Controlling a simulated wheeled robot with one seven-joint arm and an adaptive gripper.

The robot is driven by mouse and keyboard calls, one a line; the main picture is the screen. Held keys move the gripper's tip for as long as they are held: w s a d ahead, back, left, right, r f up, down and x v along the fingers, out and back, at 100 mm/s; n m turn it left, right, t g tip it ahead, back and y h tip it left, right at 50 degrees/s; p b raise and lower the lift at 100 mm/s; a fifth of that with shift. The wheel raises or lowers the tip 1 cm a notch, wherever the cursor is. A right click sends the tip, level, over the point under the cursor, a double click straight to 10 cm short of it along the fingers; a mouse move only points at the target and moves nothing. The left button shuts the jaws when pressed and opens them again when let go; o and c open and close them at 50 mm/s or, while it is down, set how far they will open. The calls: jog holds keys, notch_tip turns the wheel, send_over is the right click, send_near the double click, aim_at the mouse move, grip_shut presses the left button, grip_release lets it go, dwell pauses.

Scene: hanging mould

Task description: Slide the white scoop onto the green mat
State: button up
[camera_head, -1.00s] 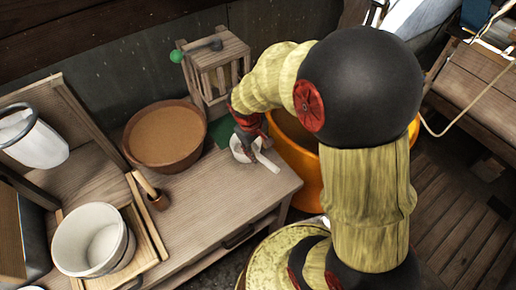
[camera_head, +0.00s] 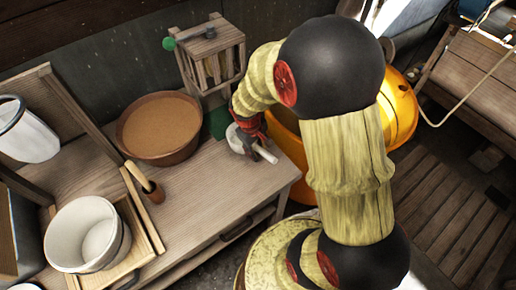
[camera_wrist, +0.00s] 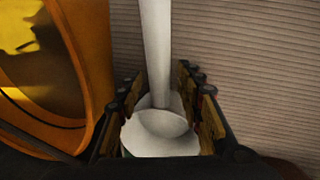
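The white scoop (camera_head: 236,138) lies at the right end of the wooden bench top, its pale handle (camera_head: 266,155) pointing down and right. The green mat (camera_head: 218,122) shows just behind and left of it, partly hidden; whether the bowl overlaps it is unclear. My gripper (camera_head: 249,132) is low over the scoop. In the wrist view, the fingers of my gripper (camera_wrist: 158,100) stand apart on both sides of the scoop bowl (camera_wrist: 160,135), with the handle (camera_wrist: 156,45) running out beyond the tips. Whether the fingers press on the bowl is unclear.
A brown bowl (camera_head: 160,130) and a wooden crate (camera_head: 212,62) stand beside the mat. An orange pot (camera_head: 290,145) stands close to the bench's right edge. Bare bench lies in front.

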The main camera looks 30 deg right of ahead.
grip_shut()
jog(key=shift+w, duration=0.1)
dwell(0.5)
